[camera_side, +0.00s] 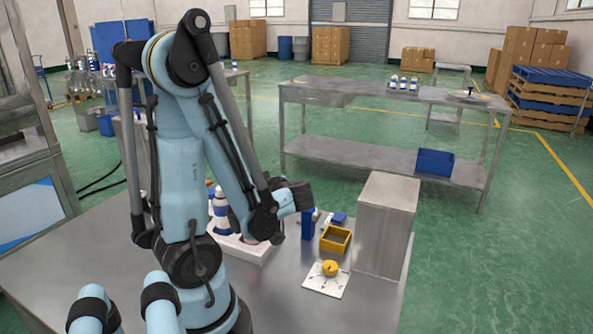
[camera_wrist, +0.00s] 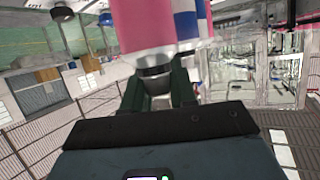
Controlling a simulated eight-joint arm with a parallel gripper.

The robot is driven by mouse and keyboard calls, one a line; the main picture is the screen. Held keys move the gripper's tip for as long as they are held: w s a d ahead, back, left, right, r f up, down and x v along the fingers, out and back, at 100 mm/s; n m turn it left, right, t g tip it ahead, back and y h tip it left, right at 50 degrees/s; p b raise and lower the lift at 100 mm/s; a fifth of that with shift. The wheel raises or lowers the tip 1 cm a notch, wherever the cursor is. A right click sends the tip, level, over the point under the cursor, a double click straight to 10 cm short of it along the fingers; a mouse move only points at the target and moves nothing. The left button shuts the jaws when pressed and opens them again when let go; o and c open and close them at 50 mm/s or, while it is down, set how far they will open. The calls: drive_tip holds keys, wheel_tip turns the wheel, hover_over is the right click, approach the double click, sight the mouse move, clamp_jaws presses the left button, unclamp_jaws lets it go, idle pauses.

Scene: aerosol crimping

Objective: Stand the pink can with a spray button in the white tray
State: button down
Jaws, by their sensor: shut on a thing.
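The pink can (camera_wrist: 155,25) fills the top middle of the wrist view. Its grey and dark top end is between the two dark fingers of my gripper (camera_wrist: 160,92), which is shut on it. In the side view the can and the fingers are mostly hidden behind my arm; a little pink shows by the white tray (camera_side: 258,255). Blue-and-white cans (camera_side: 221,208) stand in the tray, and one also shows close beside the pink can in the wrist view (camera_wrist: 186,22). I cannot tell whether the pink can's base touches the tray.
A tall blue block (camera_side: 307,224), a yellow open box (camera_side: 335,239) and a white plate with a yellow knob (camera_side: 330,268) are right of the tray. A grey metal box (camera_side: 387,225) stands at the table's right edge. The table's front left is bare.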

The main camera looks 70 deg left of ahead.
drive_tip(key=c, duration=0.9)
unclamp_jaws()
drive_tip(key=w+d+r+m+t+h, duration=0.1)
drive_tip(key=w+d+m+t+h, duration=0.5)
drive_tip(key=d+m, duration=0.5)
drive_tip(key=w+d+r+m+t+h, duration=0.1)
drive_tip(key=w+d+m+t+h, duration=0.5)
drive_tip(key=w+d+m, duration=0.4)
drive_tip(key=d, duration=0.2)
drive_tip(key=shift+d+r+m+h, duration=0.25)
drive_tip(key=shift+d+m+h, duration=0.05)
drive_tip(key=shift+d+m, duration=0.1)
